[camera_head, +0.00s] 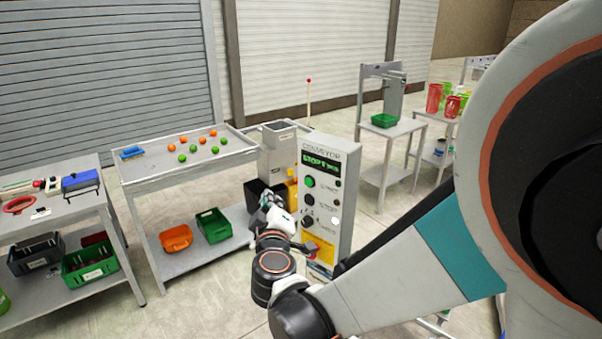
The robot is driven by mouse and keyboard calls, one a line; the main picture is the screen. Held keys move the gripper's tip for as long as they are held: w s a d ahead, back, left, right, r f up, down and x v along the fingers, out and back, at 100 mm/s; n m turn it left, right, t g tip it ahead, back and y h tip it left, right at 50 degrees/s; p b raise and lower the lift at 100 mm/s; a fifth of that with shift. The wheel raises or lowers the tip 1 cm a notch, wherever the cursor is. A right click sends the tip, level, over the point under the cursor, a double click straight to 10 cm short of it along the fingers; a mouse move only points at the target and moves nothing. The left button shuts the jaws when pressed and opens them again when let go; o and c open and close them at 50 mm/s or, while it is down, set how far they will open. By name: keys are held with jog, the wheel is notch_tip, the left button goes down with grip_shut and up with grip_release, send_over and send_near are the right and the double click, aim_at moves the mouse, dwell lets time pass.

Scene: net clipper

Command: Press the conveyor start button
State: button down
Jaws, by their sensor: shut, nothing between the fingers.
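The conveyor control box (343,187) is a light grey upright cabinet in the middle of the view. Its display (322,162) shows green text that seems to begin with "STOP". Below it on the front are a green button (310,181), a dark button (308,201) beside lettering that looks like "STOP", and a dark knob (307,221). A yellow label sits lower down. My gripper (268,199) is just left of the box's front, near the height of the dark button. It looks shut and empty. Its tips are small and partly lost against a dark bin behind; I cannot tell the exact gap to the panel.
A grey table (150,165) with orange and green balls stands behind left, bins on its lower shelf. Another table (95,200) with tools is at far left. A stand with a green tray (384,121) is behind right. My arm covers the right side.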

aim_at(309, 182)
jog(key=shift+w+d, duration=0.1)
jog(key=w+d, duration=0.5)
jog(key=w, duration=0.1)
jog(key=shift+w+d, duration=0.15)
jog(key=shift+d, duration=0.25)
jog(key=shift+w+d, duration=0.1)
jog(key=shift+d, duration=0.05)
dwell(1.2)
jog(key=shift+w+d, duration=0.15)
jog(key=shift+w+d, duration=0.3)
jog(key=shift+w, duration=0.05)
dwell(1.1)
jog(key=shift+s, duration=0.1)
jog(key=shift+s+a+b, duration=0.3)
jog(key=shift+s+a, duration=0.25)
jog(key=shift+a, duration=0.05)
